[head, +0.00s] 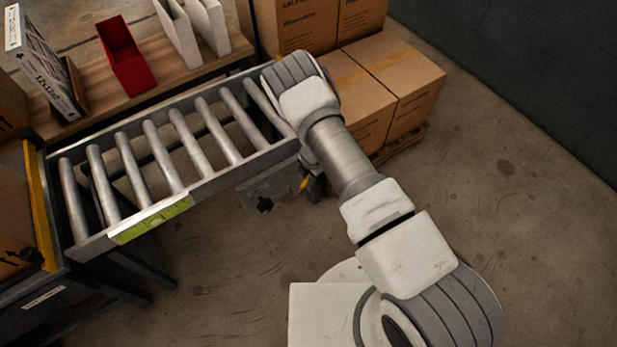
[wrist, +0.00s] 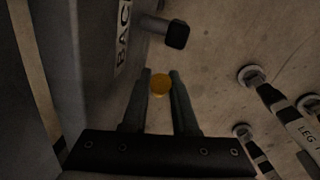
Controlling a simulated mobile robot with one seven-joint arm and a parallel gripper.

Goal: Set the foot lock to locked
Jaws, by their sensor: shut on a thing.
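In the wrist view my gripper (wrist: 160,75) has its two dark fingers closed around a round yellow knob (wrist: 160,86). I cannot tell for sure that this knob belongs to the foot lock, and no locked or unlocked mark is readable. In the head view a small yellow piece (head: 304,183) shows beside my gripper (head: 316,187), below the near right end of the roller conveyor. My arm hides part of that spot. A grey panel (head: 262,187) with a black knob (head: 264,205) hangs under the conveyor; a black knob (wrist: 177,34) also shows in the wrist view.
The roller conveyor's rail (head: 235,179) runs left of my arm. Cardboard boxes (head: 395,80) stand on a pallet behind it. A red bin (head: 125,58) stands on a wooden shelf. In the wrist view, striped legs (wrist: 285,112) stand at the right. Floor is clear at right.

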